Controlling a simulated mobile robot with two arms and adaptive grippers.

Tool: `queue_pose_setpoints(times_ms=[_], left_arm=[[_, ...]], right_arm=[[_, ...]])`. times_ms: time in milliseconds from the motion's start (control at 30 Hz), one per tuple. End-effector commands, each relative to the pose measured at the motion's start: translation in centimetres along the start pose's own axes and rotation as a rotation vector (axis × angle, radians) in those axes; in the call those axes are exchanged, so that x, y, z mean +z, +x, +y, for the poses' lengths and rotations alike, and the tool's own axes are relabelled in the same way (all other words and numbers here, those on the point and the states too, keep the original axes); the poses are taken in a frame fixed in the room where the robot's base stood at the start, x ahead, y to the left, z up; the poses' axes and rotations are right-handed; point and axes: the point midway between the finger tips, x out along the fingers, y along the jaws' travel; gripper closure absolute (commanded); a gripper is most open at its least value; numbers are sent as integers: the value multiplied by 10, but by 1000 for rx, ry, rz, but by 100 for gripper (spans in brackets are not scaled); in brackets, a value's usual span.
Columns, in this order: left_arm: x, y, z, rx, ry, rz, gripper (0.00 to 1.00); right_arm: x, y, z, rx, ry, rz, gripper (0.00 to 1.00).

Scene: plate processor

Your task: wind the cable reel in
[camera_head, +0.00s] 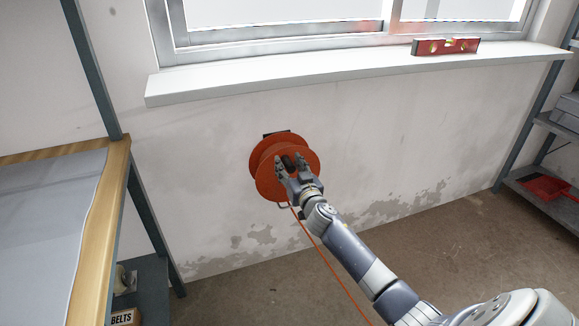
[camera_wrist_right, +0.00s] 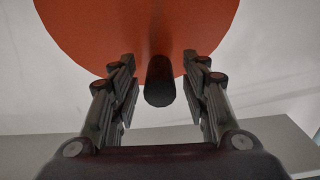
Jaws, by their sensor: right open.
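An orange-red cable reel (camera_head: 265,172) is mounted on the wall below the window, and an orange cable (camera_head: 335,275) runs down from it to the lower right. In the right wrist view the reel's flat face (camera_wrist_right: 110,30) fills the upper part, with a dark cylindrical handle (camera_wrist_right: 159,82) sticking out from it. My right gripper (camera_head: 290,166) is in front of the reel. In the wrist view its open fingers (camera_wrist_right: 160,80) stand on either side of the handle, with gaps visible on both sides. My left gripper is not in view.
A windowsill (camera_head: 350,67) with a red spirit level (camera_head: 445,46) runs above the reel. A wooden-edged workbench (camera_head: 103,205) stands at left. Grey shelves with a red tray (camera_head: 543,187) stand at right. The floor between is clear apart from the cable and my arm.

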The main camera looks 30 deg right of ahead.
Motion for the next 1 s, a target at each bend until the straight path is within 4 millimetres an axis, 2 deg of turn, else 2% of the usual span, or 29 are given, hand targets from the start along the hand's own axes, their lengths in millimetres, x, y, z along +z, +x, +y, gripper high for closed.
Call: queue_pose_setpoints(times_ms=[100, 267, 300, 733, 1000], left_arm=[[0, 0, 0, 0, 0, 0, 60], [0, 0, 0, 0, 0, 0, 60], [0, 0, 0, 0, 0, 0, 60], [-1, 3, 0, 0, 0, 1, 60], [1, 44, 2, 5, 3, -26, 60]], right_arm=[[0, 0, 0, 0, 0, 0, 60], [0, 0, 0, 0, 0, 0, 96], [0, 0, 0, 0, 0, 0, 100], [-2, 0, 5, 1, 59, -2, 100], [-5, 0, 21, 1, 240, -2, 100]])
